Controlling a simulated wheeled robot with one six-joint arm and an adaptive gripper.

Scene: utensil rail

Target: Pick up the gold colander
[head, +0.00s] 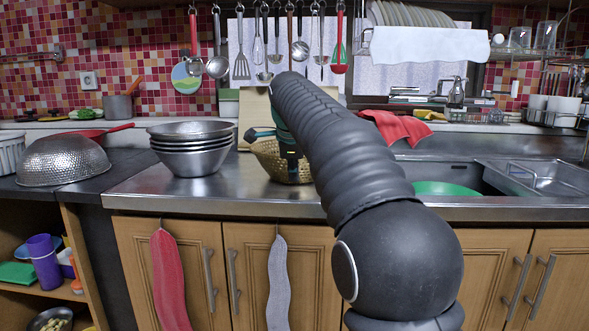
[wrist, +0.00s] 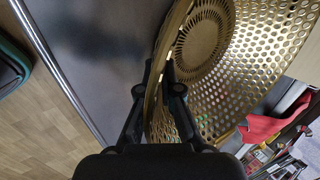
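The gold colander (head: 268,158) is a perforated bowl on the steel counter, left of the sink, partly hidden behind my arm in the head view. It appears upright, at or very near the counter surface. In the wrist view the colander (wrist: 225,75) fills the upper right, with its ringed base and rows of holes showing. My gripper (wrist: 158,62) has its fingertips close together, one on each side of the colander's edge, and looks shut on it. In the head view my gripper (head: 290,160) is at the colander, with its fingertips hard to make out.
Stacked steel bowls (head: 190,160) stand left of the colander, and an upturned steel colander (head: 63,160) lies farther left. A board (head: 254,108) leans behind. The sink with a green bowl (head: 446,188) and a red cloth (head: 396,127) are to the right. Utensils hang from the rail above.

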